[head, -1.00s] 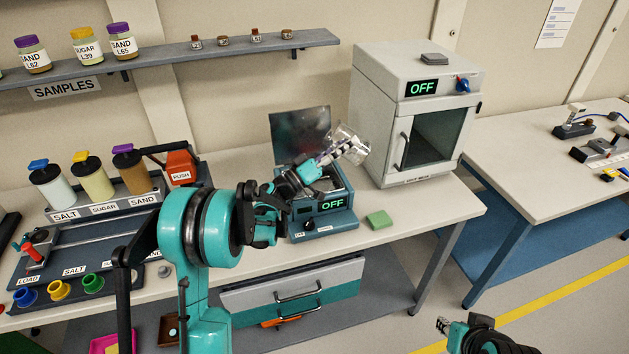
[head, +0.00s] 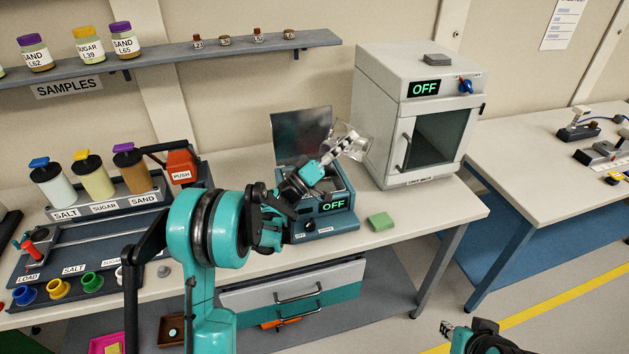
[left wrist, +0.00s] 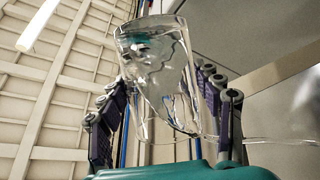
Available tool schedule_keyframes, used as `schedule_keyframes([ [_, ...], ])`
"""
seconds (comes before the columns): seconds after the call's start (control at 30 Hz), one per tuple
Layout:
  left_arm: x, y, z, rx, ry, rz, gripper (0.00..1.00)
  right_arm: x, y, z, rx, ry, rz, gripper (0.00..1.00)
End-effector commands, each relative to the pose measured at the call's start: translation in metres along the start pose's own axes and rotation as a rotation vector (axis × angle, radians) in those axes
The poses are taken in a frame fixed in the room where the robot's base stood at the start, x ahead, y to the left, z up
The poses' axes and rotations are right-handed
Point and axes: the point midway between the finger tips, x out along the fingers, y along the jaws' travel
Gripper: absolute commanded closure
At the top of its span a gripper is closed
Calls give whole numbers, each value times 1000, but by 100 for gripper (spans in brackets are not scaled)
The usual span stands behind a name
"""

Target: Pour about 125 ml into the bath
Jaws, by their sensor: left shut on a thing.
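My left gripper (head: 333,156) is shut on a clear glass beaker (head: 353,140) above the bath (head: 322,224), the teal box with an "OFF" display and its dark lid raised. The beaker is tilted, and the gripper and arm hide part of the bath's opening. In the left wrist view the beaker (left wrist: 160,65) sits between the dark finger pads with clear liquid inside. A thin clear streak runs right from its lower end; I cannot tell whether this is flowing liquid. My right gripper (head: 449,331) is at the bottom right, far from the bath, its jaws unclear.
A white oven (head: 402,165) with an "OFF" display stands just right of the beaker. A green sponge (head: 380,221) lies in front of it. Salt, sugar and sand dispensers (head: 95,180) stand at the left, below the sample shelf (head: 180,55).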

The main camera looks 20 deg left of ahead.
Motion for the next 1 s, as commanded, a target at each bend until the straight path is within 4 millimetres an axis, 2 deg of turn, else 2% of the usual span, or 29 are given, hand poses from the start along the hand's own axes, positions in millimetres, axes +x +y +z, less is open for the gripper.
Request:
schedule_keyframes([
  [1.0, -2, 3, -5, -47, 54, 19, 74, 2, 0, 1, 0, 0, 0, 70],
])
